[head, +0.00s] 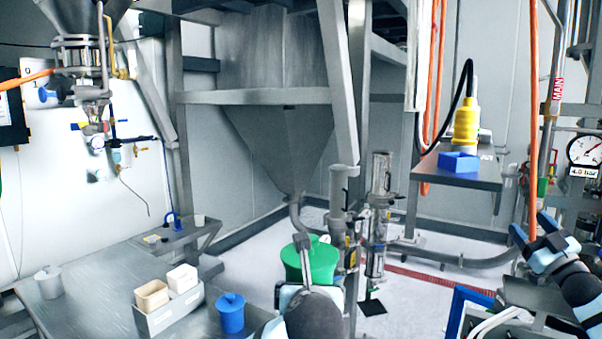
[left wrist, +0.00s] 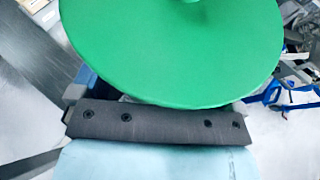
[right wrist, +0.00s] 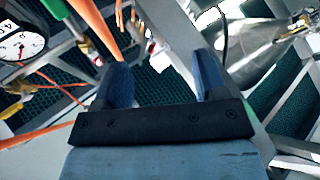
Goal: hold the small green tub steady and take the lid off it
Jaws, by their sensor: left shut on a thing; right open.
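The green tub (head: 322,266) is at the lower middle of the head view, with its round green lid (head: 310,247) on top. The left wrist view shows the lid (left wrist: 170,55) from above as a wide disc with a knob at the top edge. My left gripper (head: 303,262) is shut on the tub; its fingertips are largely hidden by the tub and lid. I cannot tell whether the tub rests on anything. My right gripper (head: 537,240) is raised at the far right of the head view, open and empty, well apart from the tub. Its spread blue fingers (right wrist: 161,80) show in the right wrist view.
A steel table (head: 95,300) at lower left holds a blue lidded tub (head: 231,313), a grey bin (head: 170,314) with two pale boxes, and a grey lidded pot (head: 48,283). Steel pipes (head: 378,215) stand behind the green tub. A shelf (head: 455,172) holds a blue box.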

